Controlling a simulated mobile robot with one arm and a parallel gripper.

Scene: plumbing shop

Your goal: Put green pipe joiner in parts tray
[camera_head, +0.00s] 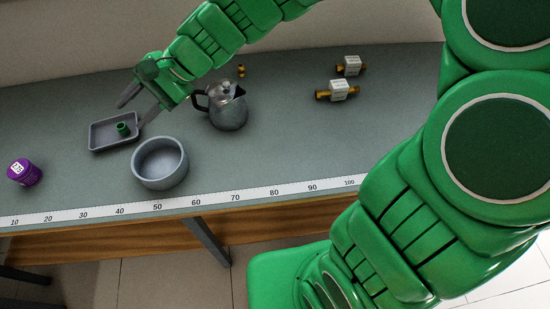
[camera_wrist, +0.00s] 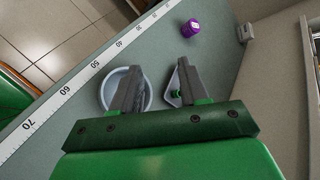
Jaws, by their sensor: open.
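The green pipe joiner (camera_head: 122,128) is a small green ring that lies in the grey parts tray (camera_head: 98,145) on the bench. In the wrist view the green joiner (camera_wrist: 178,93) shows beside the right finger, over the partly hidden tray (camera_wrist: 169,98). My gripper (camera_head: 138,106) is open and empty. It is above the tray's far right side, apart from the joiner. In the wrist view the two fingers of my gripper (camera_wrist: 158,85) are spread wide, one over a round bowl and one over the tray.
A round grey bowl (camera_head: 160,182) stands right of the tray, near the bench's front edge. A metal pot (camera_head: 228,112) stands farther right. A purple container (camera_head: 24,173) is at the left. White-and-brass fittings (camera_head: 338,90) lie at the back right. Bench between pot and fittings is clear.

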